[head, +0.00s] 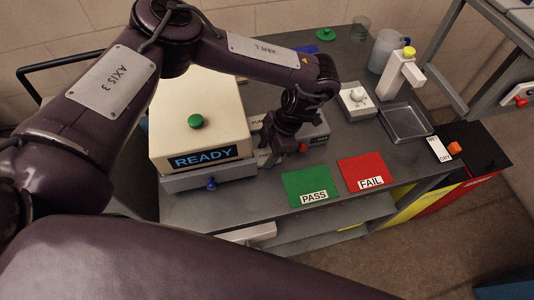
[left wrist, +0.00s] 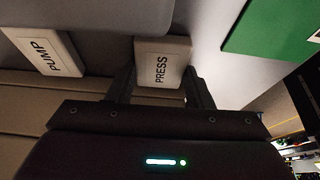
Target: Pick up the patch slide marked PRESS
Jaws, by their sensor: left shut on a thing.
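The patch slide marked PRESS (left wrist: 162,66) is a pale block with black lettering, seen in the left wrist view between my left gripper's two fingers. My left gripper (left wrist: 160,88) is shut on it, with a dark finger on each side. In the head view my left gripper (head: 272,155) points down beside the cream machine, and the arm hides most of the slide. A similar pale block marked PUMP (left wrist: 46,52) lies to the left in the left wrist view. My right gripper is not in view.
The cream machine with a READY display (head: 203,157) stands left of the gripper. A green PASS mat (head: 306,180) and a red FAIL mat (head: 364,168) lie at the front. A grey tray (head: 427,136) and a white dial box (head: 356,112) are farther right.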

